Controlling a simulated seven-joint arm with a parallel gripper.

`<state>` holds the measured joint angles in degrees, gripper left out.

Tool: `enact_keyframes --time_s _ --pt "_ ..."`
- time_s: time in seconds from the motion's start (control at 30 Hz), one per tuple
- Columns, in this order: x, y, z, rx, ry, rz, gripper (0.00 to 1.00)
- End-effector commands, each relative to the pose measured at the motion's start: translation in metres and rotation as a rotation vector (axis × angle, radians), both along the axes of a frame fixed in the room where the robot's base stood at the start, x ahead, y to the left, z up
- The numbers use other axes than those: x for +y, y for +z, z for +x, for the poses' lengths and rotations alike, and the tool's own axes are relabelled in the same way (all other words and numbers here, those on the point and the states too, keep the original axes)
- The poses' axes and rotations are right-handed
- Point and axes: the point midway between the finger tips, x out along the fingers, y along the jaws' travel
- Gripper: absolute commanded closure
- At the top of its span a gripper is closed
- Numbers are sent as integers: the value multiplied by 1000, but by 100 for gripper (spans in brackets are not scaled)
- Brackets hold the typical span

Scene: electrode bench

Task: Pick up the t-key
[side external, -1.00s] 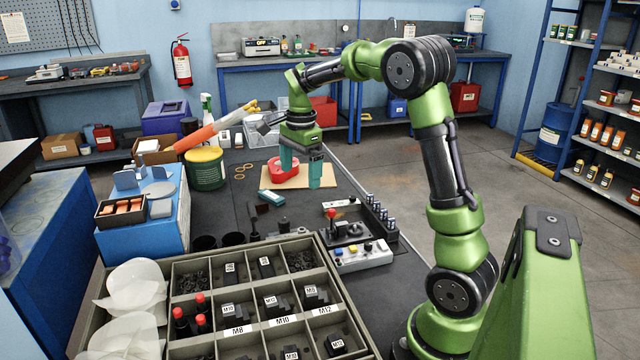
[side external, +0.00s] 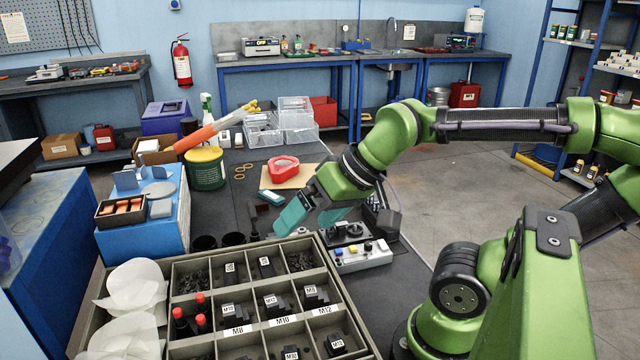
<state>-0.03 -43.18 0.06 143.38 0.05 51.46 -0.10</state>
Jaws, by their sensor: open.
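I cannot pick out the t-key with certainty. My gripper (side external: 302,227) has teal fingers, is open and tilts down to the left above the dark bench mat. The gripper covers the spot by this block where a red-topped upright piece shows earlier. I cannot tell whether anything is between the fingers.
A grey compartment tray (side external: 248,262) with small dark parts fills the front. A switch box (side external: 362,256) stands right of it. A green tub (side external: 206,168) stands at left.

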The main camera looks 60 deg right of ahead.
Motion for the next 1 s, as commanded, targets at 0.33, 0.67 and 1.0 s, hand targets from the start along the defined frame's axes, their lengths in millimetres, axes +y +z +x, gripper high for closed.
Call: enact_keyframes --time_s 0.33,0.67,1.0 --pt "0 0 0 3 -2 1 3" --pt "0 0 0 3 -3 2 49" --pt "-3 -9 3 43 -13 4 49"
